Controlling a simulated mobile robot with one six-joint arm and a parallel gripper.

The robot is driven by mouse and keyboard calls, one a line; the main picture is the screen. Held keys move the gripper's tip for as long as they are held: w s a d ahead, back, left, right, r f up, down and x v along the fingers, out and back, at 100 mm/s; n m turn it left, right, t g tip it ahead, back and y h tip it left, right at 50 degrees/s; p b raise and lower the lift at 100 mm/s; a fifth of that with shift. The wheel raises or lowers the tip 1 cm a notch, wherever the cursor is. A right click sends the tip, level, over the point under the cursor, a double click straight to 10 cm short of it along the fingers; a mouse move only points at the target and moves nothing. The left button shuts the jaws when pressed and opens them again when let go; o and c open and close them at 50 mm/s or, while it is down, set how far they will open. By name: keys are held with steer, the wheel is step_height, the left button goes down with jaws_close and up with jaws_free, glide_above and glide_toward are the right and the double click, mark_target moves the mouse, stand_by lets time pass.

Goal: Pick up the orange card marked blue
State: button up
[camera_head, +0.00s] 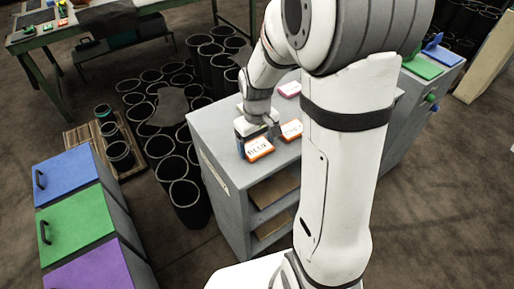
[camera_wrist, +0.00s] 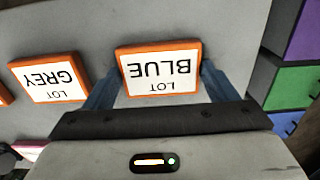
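The orange card marked BLUE (camera_wrist: 160,70) lies face up on the grey cabinet top, a white label on an orange block. It also shows in the head view (camera_head: 259,149), near the left front edge of the top. My gripper (camera_wrist: 158,82) is over it with its blue fingers apart, one on each side of the card. The fingers look close to the card's sides, but I cannot tell whether they touch it. In the head view my gripper (camera_head: 252,131) is just behind the card and partly hidden by my wrist.
An orange card marked GREY (camera_wrist: 48,78) lies beside it; it also shows in the head view (camera_head: 292,130). A pink card (camera_head: 289,89) lies farther back on the cabinet (camera_head: 222,125). Blue, green and purple boxes (camera_head: 75,222) stand at left. Several black sleeves (camera_head: 165,150) stand behind.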

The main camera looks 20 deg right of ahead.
steer(key=c, duration=0.5)
